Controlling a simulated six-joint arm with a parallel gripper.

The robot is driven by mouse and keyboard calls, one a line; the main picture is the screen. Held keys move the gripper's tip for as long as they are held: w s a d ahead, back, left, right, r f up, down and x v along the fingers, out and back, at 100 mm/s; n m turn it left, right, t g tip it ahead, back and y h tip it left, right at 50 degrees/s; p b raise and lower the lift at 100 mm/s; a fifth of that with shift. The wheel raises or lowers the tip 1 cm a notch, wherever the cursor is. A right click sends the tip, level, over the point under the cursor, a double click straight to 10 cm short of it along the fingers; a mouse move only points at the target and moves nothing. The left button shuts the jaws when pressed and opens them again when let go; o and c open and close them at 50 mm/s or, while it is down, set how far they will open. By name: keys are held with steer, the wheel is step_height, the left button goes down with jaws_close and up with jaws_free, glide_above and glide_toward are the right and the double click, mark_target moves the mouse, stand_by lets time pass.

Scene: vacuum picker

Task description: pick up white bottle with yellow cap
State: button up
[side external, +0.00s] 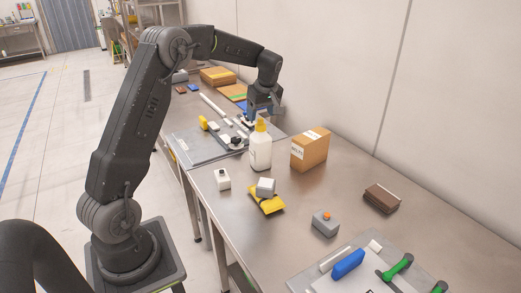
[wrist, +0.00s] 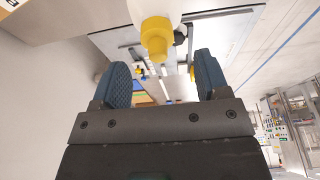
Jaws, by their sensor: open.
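The white bottle (side external: 260,150) with a yellow cap (side external: 261,125) stands upright on the steel table in the side view. My gripper (side external: 262,112) is just above and behind it, close to the cap. In the wrist view the yellow cap (wrist: 155,38) shows ahead of the gap between my two blue-padded fingers (wrist: 158,82), with part of the white bottle (wrist: 158,10) at the top edge. The fingers are apart and nothing is between them. Most of the bottle body is out of the wrist view.
A cardboard box (side external: 309,150) stands right of the bottle. A small white box (side external: 222,179), a yellow item (side external: 268,201) with a grey block and a grey button box (side external: 325,223) lie nearer the camera. A wall runs along the table's far side.

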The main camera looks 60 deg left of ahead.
mark_target(261, 119)
steer(key=shift+x, duration=2.85)
steer(key=shift+d, duration=0.1)
steer(key=shift+w, duration=0.1)
jaws_close()
